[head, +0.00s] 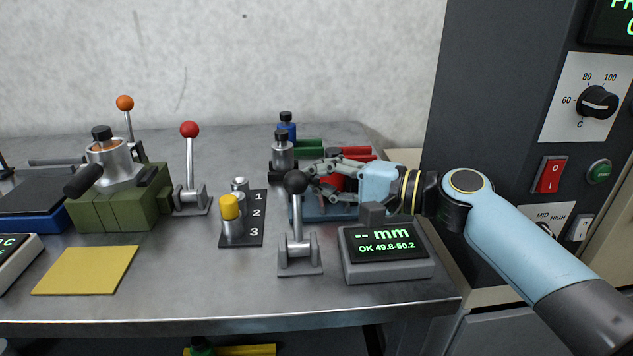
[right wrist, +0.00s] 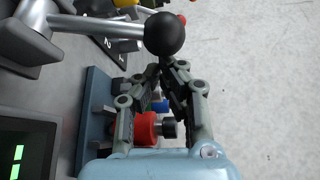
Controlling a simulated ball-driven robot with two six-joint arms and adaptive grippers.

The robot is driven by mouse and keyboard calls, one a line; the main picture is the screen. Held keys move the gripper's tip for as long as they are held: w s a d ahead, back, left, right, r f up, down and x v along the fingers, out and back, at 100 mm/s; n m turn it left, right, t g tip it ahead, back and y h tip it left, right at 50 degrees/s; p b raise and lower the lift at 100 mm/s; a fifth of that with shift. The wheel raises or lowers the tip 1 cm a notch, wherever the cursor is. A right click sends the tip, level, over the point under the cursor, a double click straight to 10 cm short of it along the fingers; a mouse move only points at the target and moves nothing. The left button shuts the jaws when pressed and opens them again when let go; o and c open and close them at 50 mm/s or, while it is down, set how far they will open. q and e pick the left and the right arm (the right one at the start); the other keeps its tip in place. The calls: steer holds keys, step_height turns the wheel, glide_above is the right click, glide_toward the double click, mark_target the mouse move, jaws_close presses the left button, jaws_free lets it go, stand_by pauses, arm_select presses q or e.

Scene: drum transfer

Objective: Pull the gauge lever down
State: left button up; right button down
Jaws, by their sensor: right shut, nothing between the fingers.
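The gauge lever is a steel rod on a grey bracket (head: 300,255) with a black ball knob (head: 295,182); it stands nearly upright beside the gauge display (head: 388,250), which reads "-- mm OK 49.8-50.2". My right gripper (head: 312,178) comes in from the right, with its fingertips close to the knob. In the right wrist view the black knob (right wrist: 165,34) sits just past the fingertips (right wrist: 168,66). The fingers are together at the tips and hold nothing. I cannot tell whether they touch the knob. My left gripper is not in view.
A red-knobbed lever (head: 190,130) and a green fixture (head: 115,208) stand to the left. A blue tray (head: 325,213) with coloured parts lies behind my gripper. A control cabinet (head: 500,110) rises at right.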

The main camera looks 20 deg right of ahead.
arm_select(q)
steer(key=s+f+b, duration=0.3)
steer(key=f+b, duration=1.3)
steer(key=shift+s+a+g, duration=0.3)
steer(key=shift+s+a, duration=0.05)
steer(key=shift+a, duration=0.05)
arm_select(e)
steer(key=s+a+r+n+t+y, duration=0.2)
steer(key=s+n, duration=0.4)
steer(key=s, duration=0.2)
steer(key=shift+s+a+r+y, duration=0.15)
steer(key=shift+a+r+y, duration=0.05)
steer(key=shift+y, duration=0.2)
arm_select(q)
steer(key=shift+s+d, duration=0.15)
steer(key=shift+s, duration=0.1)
arm_select(e)
step_height(320, 180, up, 10)
